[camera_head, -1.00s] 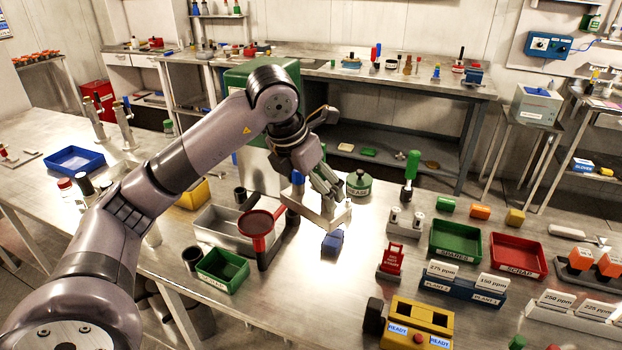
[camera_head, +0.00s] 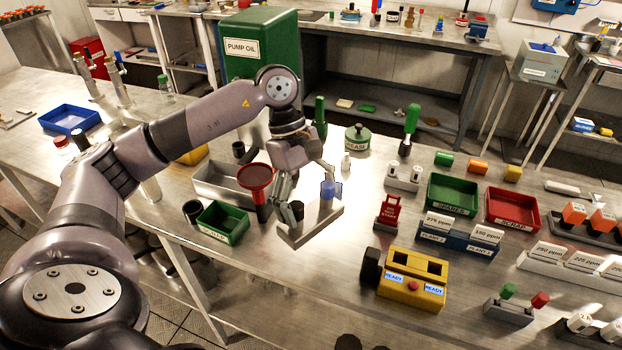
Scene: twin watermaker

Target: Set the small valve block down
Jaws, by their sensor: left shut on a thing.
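My left gripper (camera_head: 302,190) points down over the bench to the right of the red funnel (camera_head: 256,178). It is shut on a pale grey, flat block (camera_head: 312,230), which I take to be the small valve block. The block lies slantwise below the fingers, low over the bench; I cannot tell whether it touches the top. A dark cylinder (camera_head: 297,210) shows at its left part. A blue piece (camera_head: 330,190) shows above its right part; I cannot tell whether it belongs to the block or stands behind it.
A green bin (camera_head: 222,224) and metal tray (camera_head: 212,183) are left of the block. A red stand (camera_head: 388,212), blue label rack (camera_head: 456,234) and yellow device (camera_head: 411,281) are right. Bare bench (camera_head: 345,235) lies between. The grease tin (camera_head: 357,139) is behind.

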